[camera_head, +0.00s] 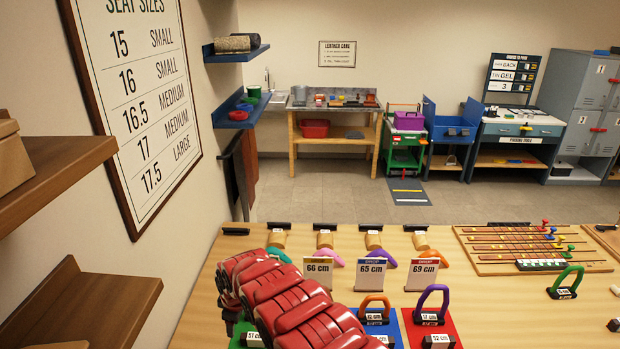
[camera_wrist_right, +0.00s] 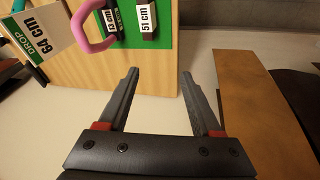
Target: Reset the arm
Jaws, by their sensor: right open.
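My right gripper (camera_wrist_right: 159,72) is open and empty in the right wrist view, its two dark fingers apart. It points toward the wooden side of the workbench, below a green mat (camera_wrist_right: 163,36). Nothing is between the fingers. In the head view a red arm of mine reaches from the bottom middle up and left over the bench's left part. It covers much of the green mat (camera_head: 240,328); I cannot make out its gripper there. My left gripper is not seen in either view.
A pink loop handle (camera_wrist_right: 88,22) and a 51 cm block (camera_wrist_right: 148,20) are on the green mat close to the fingers. A brown panel (camera_wrist_right: 262,115) stands right. In the head view, shelves (camera_head: 75,300) line the left wall. Cards, loops and a strap board (camera_head: 530,248) occupy the bench.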

